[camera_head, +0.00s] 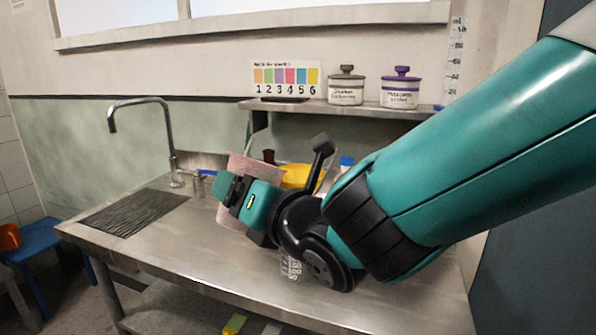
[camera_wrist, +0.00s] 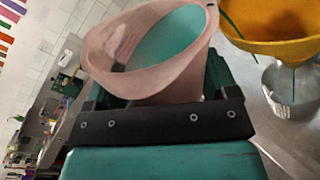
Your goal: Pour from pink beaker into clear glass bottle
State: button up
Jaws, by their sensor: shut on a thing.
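The pink beaker (camera_wrist: 107,62) is held in my gripper (camera_head: 232,192), with a teal surface showing inside its mouth in the wrist view. In the head view the pink beaker (camera_head: 240,165) appears tilted and partly hidden behind my gripper. A yellow funnel (camera_wrist: 278,22) sits over the clear glass bottle (camera_wrist: 288,98), to the right of the beaker in the wrist view. A thin teal line shows inside the bottle. I cannot tell whether anything flows from the beaker.
The steel bench (camera_head: 190,245) has a sink with a tap (camera_head: 168,130) at left. A shelf (camera_head: 300,105) behind holds two lidded jars (camera_head: 346,90) (camera_head: 401,92) and a colour card (camera_head: 287,78). A blue-capped container (camera_head: 346,161) stands near the funnel. The front left bench is clear.

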aim_at(267, 167)
jog(key=shift+d+r, duration=0.1)
jog(key=shift+r, duration=0.1)
jog(key=shift+w+r+m+p, duration=0.15)
jog(key=shift+r+m+p, duration=0.15)
jog(key=shift+p, duration=0.1)
jog(key=shift+w+d+r+m+p, duration=0.15)
jog(key=shift+r+m+p, duration=0.1)
jog(key=shift+r+p, duration=0.3)
jog(key=shift+w+d+r+m+p, duration=0.1)
jog(key=shift+r+m+p, duration=0.1)
jog(key=shift+r+p, duration=0.35)
jog(key=shift+w+d+r+m+p, duration=0.15)
jog(key=shift+r+m+p, duration=0.1)
jog(key=shift+r+p, duration=0.3)
jog(key=shift+w+d+r+m+g+p, duration=0.1)
jog(key=shift+r+m+g+p, duration=0.1)
jog(key=shift+r+m+p, duration=0.45)
jog(key=shift+w+d+r+m+g+p, duration=0.1)
jog(key=shift+r+m+g+p, duration=0.1)
jog(key=shift+m+p, duration=0.75)
dwell(3.4)
dwell(0.8)
